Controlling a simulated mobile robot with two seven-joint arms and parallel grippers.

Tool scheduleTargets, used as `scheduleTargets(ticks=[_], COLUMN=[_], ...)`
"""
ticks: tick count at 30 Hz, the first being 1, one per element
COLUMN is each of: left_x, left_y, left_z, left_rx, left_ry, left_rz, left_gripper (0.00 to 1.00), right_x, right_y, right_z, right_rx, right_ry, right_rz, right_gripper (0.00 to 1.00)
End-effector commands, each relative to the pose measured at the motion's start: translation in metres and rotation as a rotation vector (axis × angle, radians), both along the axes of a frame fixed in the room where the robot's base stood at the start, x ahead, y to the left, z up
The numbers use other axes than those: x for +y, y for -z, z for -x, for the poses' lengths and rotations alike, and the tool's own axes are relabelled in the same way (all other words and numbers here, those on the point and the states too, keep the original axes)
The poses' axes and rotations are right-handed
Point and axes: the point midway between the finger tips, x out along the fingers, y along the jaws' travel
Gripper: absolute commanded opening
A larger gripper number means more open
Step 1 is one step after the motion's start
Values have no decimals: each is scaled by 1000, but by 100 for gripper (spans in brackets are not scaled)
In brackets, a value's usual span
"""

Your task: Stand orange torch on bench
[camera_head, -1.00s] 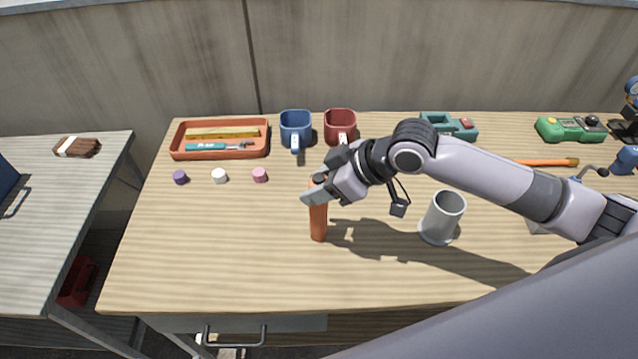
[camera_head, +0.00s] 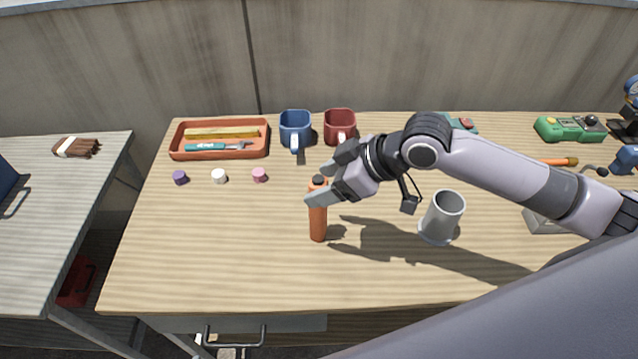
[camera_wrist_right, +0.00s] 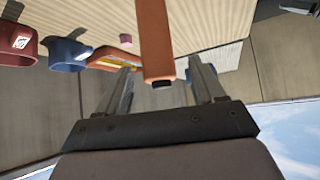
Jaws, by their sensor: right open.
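The orange torch (camera_head: 318,222) stands upright on the wooden bench (camera_head: 230,265), its dark cap at the top. My right gripper (camera_head: 322,187) is open at the torch's upper part, with the fingers on either side of it. In the right wrist view the torch (camera_wrist_right: 155,40) runs between the two spread fingers (camera_wrist_right: 160,88), with visible gaps on both sides. My left gripper is not in view.
A grey metal cup (camera_head: 441,218) stands right of the torch, below my right arm. The bench's front left is clear.

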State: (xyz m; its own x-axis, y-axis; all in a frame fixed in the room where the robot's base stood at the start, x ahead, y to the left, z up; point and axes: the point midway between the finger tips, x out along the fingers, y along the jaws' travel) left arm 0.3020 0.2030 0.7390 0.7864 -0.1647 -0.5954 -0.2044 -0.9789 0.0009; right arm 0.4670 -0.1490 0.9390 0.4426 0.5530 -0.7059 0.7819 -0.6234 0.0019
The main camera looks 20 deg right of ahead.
Motion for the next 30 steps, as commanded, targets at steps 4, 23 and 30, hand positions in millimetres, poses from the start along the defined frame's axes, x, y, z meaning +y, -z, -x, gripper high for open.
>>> scheduleTargets(ticks=[4,23,30], left_x=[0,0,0], left_y=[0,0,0], left_z=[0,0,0], left_rx=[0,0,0], left_ry=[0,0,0], left_rz=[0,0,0], left_gripper=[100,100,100], right_x=[-19,-55,-54], right_y=[-22,-70,-70], right_z=[13,44,44], right_rx=[-3,1,1], right_ry=[2,0,0], right_rz=[4,1,1], right_gripper=[68,68,68])
